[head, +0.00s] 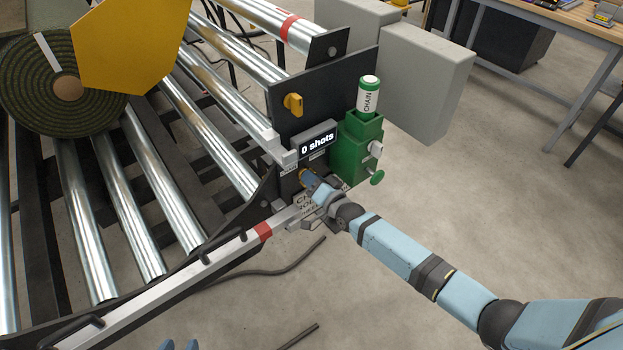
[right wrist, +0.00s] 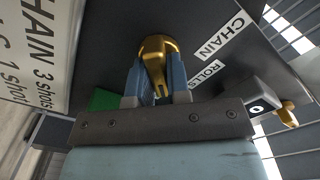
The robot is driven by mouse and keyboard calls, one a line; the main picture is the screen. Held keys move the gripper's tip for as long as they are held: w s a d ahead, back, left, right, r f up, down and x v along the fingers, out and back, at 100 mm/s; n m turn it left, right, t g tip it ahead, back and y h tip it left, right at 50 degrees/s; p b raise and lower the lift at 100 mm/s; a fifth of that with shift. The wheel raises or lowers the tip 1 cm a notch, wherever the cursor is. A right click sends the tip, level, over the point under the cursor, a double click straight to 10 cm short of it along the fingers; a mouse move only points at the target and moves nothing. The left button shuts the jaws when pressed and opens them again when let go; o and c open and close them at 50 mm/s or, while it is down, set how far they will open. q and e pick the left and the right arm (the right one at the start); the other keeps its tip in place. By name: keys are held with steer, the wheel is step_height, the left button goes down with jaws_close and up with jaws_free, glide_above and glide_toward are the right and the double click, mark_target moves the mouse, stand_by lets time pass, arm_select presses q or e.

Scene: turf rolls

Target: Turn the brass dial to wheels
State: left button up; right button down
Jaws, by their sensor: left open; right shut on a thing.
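The brass dial (right wrist: 156,48) sits on the dark panel in the right wrist view, between the two blue fingers of my right gripper (right wrist: 158,82), which is shut on it. To its right are the labels CHAIN (right wrist: 223,37) and ROLLS (right wrist: 205,74). No wheels label can be read, and I cannot tell which mark the dial points at. In the head view my right gripper (head: 311,182) is at the panel's lower part and mostly hides the dial (head: 302,174).
A display (head: 318,142) reads "0 shots" above the dial. A green unit (head: 358,150) with a CHAIN canister (head: 368,97) stands to the right. A yellow knob (head: 293,104) is higher on the panel. Steel rollers (head: 150,225) and a turf roll (head: 40,110) lie left.

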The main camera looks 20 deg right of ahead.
steer(key=shift+f, duration=0.1)
steer(key=c, duration=1.1)
jaws_free()
arm_select(q)
steer(key=shift+s+r+p, duration=0.1)
steer(key=shift+r+p, duration=0.05)
steer(key=shift+p, duration=0.55)
arm_select(e)
steer(key=v, duration=1.4)
arm_select(q)
steer(key=shift+r, duration=0.2)
